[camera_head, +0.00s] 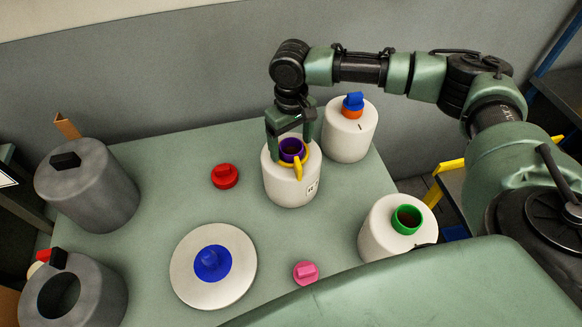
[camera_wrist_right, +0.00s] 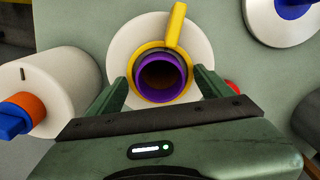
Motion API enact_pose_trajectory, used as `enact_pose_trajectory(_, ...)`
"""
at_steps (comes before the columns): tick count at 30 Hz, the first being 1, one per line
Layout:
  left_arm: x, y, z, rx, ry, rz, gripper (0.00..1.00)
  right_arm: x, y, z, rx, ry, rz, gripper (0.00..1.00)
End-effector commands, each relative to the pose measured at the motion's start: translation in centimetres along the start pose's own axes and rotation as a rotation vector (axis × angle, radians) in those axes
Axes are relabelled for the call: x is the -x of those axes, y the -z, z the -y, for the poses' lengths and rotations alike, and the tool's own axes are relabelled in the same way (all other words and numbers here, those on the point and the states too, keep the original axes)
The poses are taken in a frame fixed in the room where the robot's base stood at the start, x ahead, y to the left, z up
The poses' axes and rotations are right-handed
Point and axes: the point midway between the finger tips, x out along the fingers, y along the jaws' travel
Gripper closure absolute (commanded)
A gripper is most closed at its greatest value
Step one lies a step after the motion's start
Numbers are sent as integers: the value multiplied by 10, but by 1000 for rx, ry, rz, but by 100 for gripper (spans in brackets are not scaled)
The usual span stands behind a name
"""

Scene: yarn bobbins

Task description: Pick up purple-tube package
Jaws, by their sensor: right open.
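The purple-tube package is a white bobbin (camera_head: 290,185) standing upright on the green table, with a purple tube (camera_head: 291,149) at its top and a yellow ring with a tab (camera_head: 298,168) around the tube. In the right wrist view the purple tube (camera_wrist_right: 162,75) is seen from above, inside the yellow ring (camera_wrist_right: 176,25). My right gripper (camera_head: 289,138) is open, with one finger on each side of the tube and ring. Whether the fingers touch it I cannot tell. My left gripper does not show.
A white bobbin with an orange tube and blue cap (camera_head: 350,133) stands close behind right. A green-tube bobbin (camera_head: 385,240) is front right.

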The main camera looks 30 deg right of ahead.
Motion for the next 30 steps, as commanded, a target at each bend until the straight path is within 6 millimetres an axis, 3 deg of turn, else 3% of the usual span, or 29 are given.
enact_pose_trajectory(6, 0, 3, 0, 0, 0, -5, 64, -1, 0, 0, 0, 0, 0, 22)
enact_pose_trajectory(12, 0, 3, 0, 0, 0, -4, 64, -1, 0, 0, 0, 0, 0, 78)
enact_pose_trajectory(15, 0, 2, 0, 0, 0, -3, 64, 0, 0, 0, 0, 0, 0, 100)
enact_pose_trajectory(25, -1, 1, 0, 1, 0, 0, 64, 4, 2, 0, 0, 1, -7, 100)
enact_pose_trajectory(30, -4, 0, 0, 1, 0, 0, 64, 19, 3, 0, -1, 2, -9, 100)
